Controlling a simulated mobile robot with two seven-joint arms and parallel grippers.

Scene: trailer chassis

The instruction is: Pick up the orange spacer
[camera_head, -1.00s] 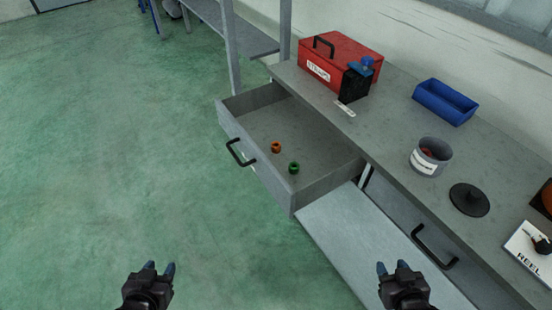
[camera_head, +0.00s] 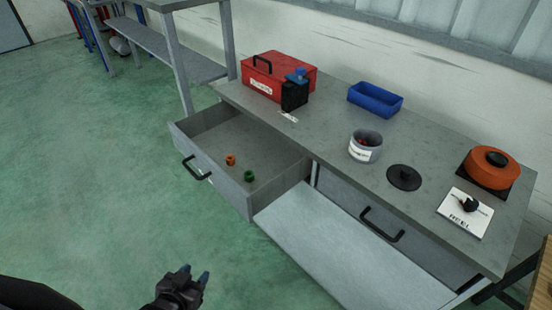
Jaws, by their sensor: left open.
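The orange spacer (camera_head: 231,160) is a small ring-like piece lying in the open grey drawer (camera_head: 283,179), toward its front side. A similar green spacer (camera_head: 249,176) lies close beside it, a little nearer to me. My left gripper (camera_head: 196,277) is at the bottom of the view, open and empty, with dark blue fingertips. It is apart from the drawer, in front of and below it in the picture. My right gripper is out of view.
The drawer's black handle (camera_head: 196,168) sticks out over the green floor. On the workbench stand a red toolbox (camera_head: 277,76), a blue bin (camera_head: 375,99), a grey tub (camera_head: 365,146), a black disc (camera_head: 404,177) and an orange reel (camera_head: 487,166). A lower shelf lies right of the drawer.

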